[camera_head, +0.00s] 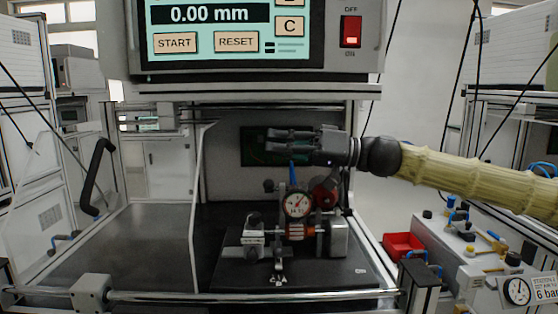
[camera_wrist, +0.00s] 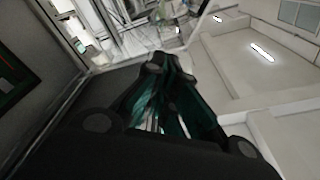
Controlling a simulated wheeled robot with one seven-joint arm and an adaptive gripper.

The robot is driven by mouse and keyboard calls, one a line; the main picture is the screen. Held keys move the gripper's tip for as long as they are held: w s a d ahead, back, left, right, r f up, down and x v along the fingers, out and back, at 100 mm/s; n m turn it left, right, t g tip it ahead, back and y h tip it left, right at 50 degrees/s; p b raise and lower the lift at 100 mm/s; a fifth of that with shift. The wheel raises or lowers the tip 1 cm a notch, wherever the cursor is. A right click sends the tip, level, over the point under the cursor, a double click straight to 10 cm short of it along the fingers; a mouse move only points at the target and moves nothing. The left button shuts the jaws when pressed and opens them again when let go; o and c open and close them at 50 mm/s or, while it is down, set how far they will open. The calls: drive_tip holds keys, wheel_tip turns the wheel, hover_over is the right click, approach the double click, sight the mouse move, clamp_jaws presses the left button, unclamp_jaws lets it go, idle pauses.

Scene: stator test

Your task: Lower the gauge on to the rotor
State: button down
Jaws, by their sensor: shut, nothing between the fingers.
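The gauge (camera_head: 297,204), a round white dial with a red rim, stands upright in the middle of the test fixture. The rotor (camera_head: 299,230), an orange-red part, sits just below it between a silver block on the left and a grey block on the right. I cannot tell whether the gauge touches the rotor. A blue lever (camera_head: 293,174) stands upright above the gauge. My gripper (camera_head: 268,140) points left above the lever, shut and empty, apart from the gauge. In the wrist view the dark fingers (camera_wrist: 165,75) show; gauge and rotor are not in sight there.
The display panel (camera_head: 210,14) overhead reads 0.00 mm, with START and RESET buttons and a red switch (camera_head: 351,31). A clear panel (camera_head: 197,190) stands left of the fixture. A metal rail (camera_head: 200,296) crosses the front. A red bin (camera_head: 402,246) is at right.

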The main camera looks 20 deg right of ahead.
drive_tip(key=s+a+f+n+g+b, duration=0.1)
drive_tip(key=s+f+n+b, duration=0.2)
drive_tip(key=b, duration=0.9)
drive_tip(key=s+n, duration=0.2)
drive_tip(key=n, duration=0.2)
drive_tip(key=shift+a+y+b, duration=0.25)
drive_tip(key=shift+y+b, duration=0.05)
drive_tip(key=shift+b, duration=0.1)
drive_tip(key=shift+s, duration=0.15)
wheel_tip(320, 180, up, 4)
drive_tip(key=p, duration=0.1)
drive_tip(key=p+v, duration=0.3)
drive_tip(key=v, duration=0.6)
drive_tip(key=shift+d+f, duration=0.15)
drive_tip(key=shift+d, duration=0.05)
